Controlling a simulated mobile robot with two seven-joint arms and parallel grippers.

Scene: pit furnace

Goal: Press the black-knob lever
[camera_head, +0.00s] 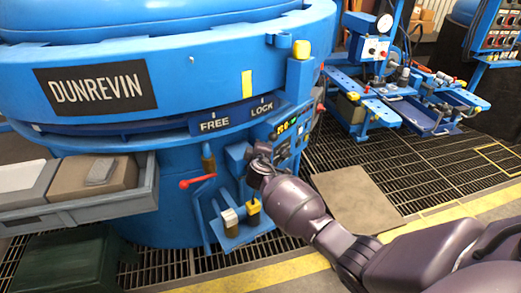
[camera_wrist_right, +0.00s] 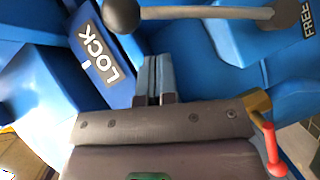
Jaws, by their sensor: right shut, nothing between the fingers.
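The black-knob lever shows in the right wrist view as a round dark knob (camera_wrist_right: 121,16) on a grey rod (camera_wrist_right: 205,13) that runs across the top to a dark hub near the FREE label. My right gripper (camera_wrist_right: 154,72) is shut and empty, its fingertips pointing at the rod from below in that picture. A gap shows in the picture between fingertips and rod; I cannot tell the depth. In the head view my right gripper (camera_head: 259,158) is at the furnace front below the LOCK label, and I cannot clearly separate the lever from it there. My left gripper is not in view.
The blue furnace (camera_head: 175,75) carries FREE and LOCK labels (camera_head: 237,117). A red-handled lever (camera_head: 197,181) is left of my gripper, with pedals (camera_head: 229,218) below. A control panel (camera_head: 290,133) is close on the right. A grey tray (camera_head: 80,212) with boxes juts out at left.

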